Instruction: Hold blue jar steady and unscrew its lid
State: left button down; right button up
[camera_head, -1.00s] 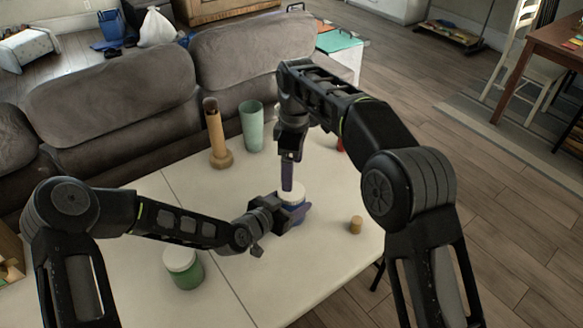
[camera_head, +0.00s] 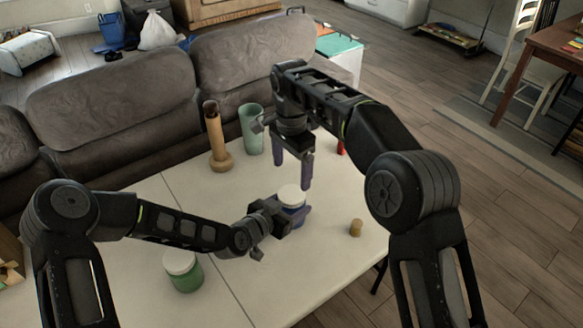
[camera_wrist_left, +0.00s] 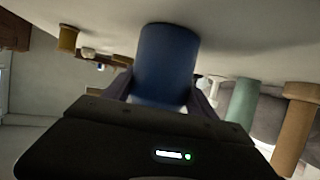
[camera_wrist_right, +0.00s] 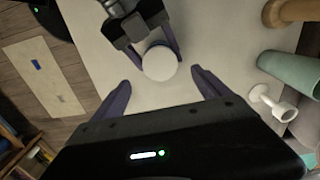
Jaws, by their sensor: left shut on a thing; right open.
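The blue jar (camera_head: 294,215) stands on the table with its white lid (camera_head: 291,194) on top. My left gripper (camera_head: 290,216) is shut around the jar's body from the left; the jar (camera_wrist_left: 166,62) fills the space between its fingers in the left wrist view. My right gripper (camera_head: 293,172) is open and empty above the jar, fingers pointing down. In the right wrist view the round lid (camera_wrist_right: 160,63) lies ahead of the spread fingertips, touching neither. The lid's threads are hidden.
A green jar with a pale lid (camera_head: 183,268) stands at the front left. A small tan cylinder (camera_head: 356,228) is to the right. A brown bottle-like object (camera_head: 217,140) and a pale green cup (camera_head: 252,130) stand at the back, before the grey sofa (camera_head: 115,95).

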aim_at(292, 194)
jog(key=shift+m, duration=0.3)
jog(key=shift+f, duration=4)
jog(key=shift+c, duration=0.4)
